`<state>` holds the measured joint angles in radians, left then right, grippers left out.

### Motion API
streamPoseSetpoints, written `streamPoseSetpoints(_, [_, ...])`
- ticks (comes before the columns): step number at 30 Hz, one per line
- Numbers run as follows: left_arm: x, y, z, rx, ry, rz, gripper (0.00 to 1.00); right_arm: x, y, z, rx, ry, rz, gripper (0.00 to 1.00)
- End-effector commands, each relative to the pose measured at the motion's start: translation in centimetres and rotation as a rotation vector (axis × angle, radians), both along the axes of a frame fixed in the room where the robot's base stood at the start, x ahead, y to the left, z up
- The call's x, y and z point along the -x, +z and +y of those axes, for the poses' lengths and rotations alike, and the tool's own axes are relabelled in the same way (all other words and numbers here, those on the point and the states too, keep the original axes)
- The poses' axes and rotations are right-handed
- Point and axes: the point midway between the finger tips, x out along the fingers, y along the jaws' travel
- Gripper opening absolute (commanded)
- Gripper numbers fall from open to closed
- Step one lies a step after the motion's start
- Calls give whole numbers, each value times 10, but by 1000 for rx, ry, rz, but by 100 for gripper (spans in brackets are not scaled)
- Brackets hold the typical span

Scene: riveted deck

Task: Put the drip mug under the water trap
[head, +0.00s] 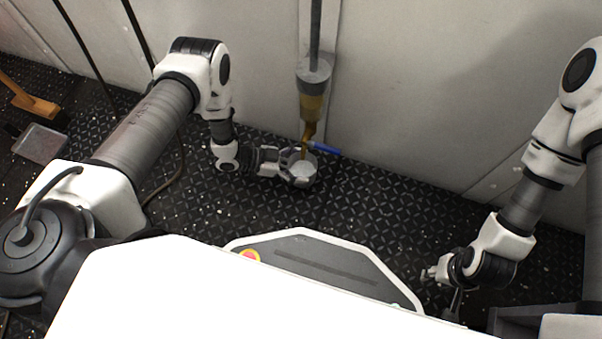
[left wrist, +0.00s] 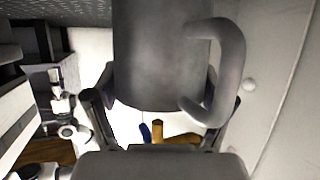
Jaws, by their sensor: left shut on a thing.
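The drip mug (head: 302,172) is a grey metal cup with a side handle; it also fills the upper middle of the left wrist view (left wrist: 160,60). My left gripper (head: 291,167) is shut on the mug near the wall, with a finger on either side of it. The water trap (head: 313,88) is a grey and brass body on a vertical pipe, with a brass spout and a blue lever (head: 326,148). In the head view the spout end overlaps the mug's opening; the height gap between them is unclear. My right gripper (head: 437,280) is far to the right, away from both.
A pale wall runs behind the trap. The dark riveted deck (head: 370,210) is clear right of the mug. A dustpan (head: 40,143) and a wooden brush (head: 35,105) lie at the far left. A cable (head: 178,175) runs along the deck behind my left arm.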

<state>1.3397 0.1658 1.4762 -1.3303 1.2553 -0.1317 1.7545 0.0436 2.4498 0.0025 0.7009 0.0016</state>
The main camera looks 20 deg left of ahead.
Motion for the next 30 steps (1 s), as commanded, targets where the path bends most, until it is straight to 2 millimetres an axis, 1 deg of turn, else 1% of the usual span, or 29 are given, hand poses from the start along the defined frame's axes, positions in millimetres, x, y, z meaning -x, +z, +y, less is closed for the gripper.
streamPoseSetpoints(1, [0,-13,0,0,-1,1,42,0,-11,0,0,-1,-1,40])
streamPoseSetpoints(3, [0,-28,0,0,-1,1,42,-1,-23,0,0,-4,-2,40])
streamPoseSetpoints(5, [0,-35,0,0,-1,1,42,-1,-29,-1,1,-5,-3,40])
streamPoseSetpoints(7, [0,-34,0,1,0,1,43,-1,-27,-1,1,-6,-3,40])
streamPoseSetpoints(8, [0,-32,0,1,0,1,36,-1,-25,-1,1,-6,-3,40])
streamPoseSetpoints(12, [0,-31,0,0,0,1,36,-1,-24,-1,1,-6,-4,40])
streamPoseSetpoints(15, [1,-36,0,0,-1,1,36,-2,-28,-1,1,-6,-4,40])
streamPoseSetpoints(16, [1,-35,0,0,-1,1,88,-2,-27,-1,1,-6,-4,40])
streamPoseSetpoints(17, [1,-34,0,0,-1,1,99,-1,-27,-1,1,-6,-4,40])
streamPoseSetpoints(26, [1,-34,0,0,-1,1,100,-1,-26,-1,1,-6,-4,40])
streamPoseSetpoints(29, [1,-29,0,0,-1,1,100,-1,-22,-1,1,-6,-3,40])
streamPoseSetpoints(30, [2,-27,3,0,1,1,100,-1,-20,-1,0,-5,-3,40])
